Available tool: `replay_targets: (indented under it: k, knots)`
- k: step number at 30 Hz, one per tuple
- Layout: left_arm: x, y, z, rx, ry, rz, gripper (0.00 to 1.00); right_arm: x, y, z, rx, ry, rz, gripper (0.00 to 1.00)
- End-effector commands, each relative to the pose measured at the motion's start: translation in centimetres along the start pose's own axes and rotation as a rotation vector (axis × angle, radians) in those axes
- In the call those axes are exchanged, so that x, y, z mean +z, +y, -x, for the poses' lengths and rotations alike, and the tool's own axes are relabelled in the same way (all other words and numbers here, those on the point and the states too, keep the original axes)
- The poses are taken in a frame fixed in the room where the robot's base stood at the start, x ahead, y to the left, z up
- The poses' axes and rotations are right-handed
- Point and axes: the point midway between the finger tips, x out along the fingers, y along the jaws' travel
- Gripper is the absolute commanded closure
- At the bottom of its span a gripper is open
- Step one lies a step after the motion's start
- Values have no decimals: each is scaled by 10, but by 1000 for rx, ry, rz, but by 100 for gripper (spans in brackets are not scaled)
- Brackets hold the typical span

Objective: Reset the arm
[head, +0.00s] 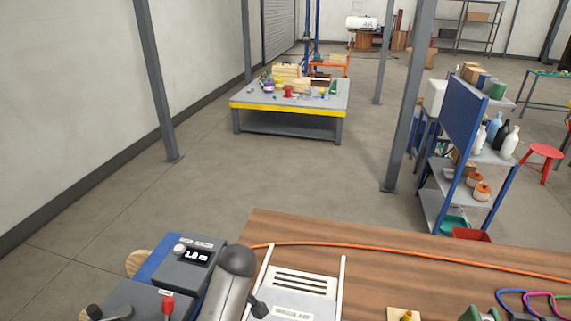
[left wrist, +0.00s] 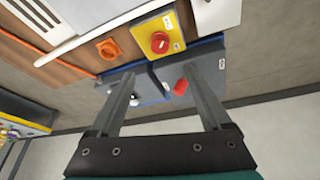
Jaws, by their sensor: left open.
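My left gripper (left wrist: 160,76) shows in the left wrist view, its two grey fingers spread apart with nothing held between them. It hangs over the blue and grey control boxes. A red knob (left wrist: 180,87) on the grey box shows between the fingers, close to the right fingertip. My left gripper cannot be made out in the head view. My right gripper is in neither view.
In the left wrist view, a yellow box with a red button (left wrist: 160,43) and an orange knob (left wrist: 108,49) sit near the fingers. A wooden bench top (head: 400,270) carries an orange cable (head: 400,248).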

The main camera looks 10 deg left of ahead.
Motion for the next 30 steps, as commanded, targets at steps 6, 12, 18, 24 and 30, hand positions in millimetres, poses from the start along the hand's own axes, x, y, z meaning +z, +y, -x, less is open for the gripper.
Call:
replay_targets:
  k: [6,12,18,24,30]
  knots:
    - [13,-34,-2,36,-24,-185,19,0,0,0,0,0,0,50]
    - [40,-87,15,137,-56,-555,19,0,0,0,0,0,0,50]
    - [65,-126,45,244,-70,-871,19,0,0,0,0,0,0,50]
    - [81,-148,70,324,-70,-1075,19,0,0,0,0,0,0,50]
    - [94,-167,93,396,-66,-1241,19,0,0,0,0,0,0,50]
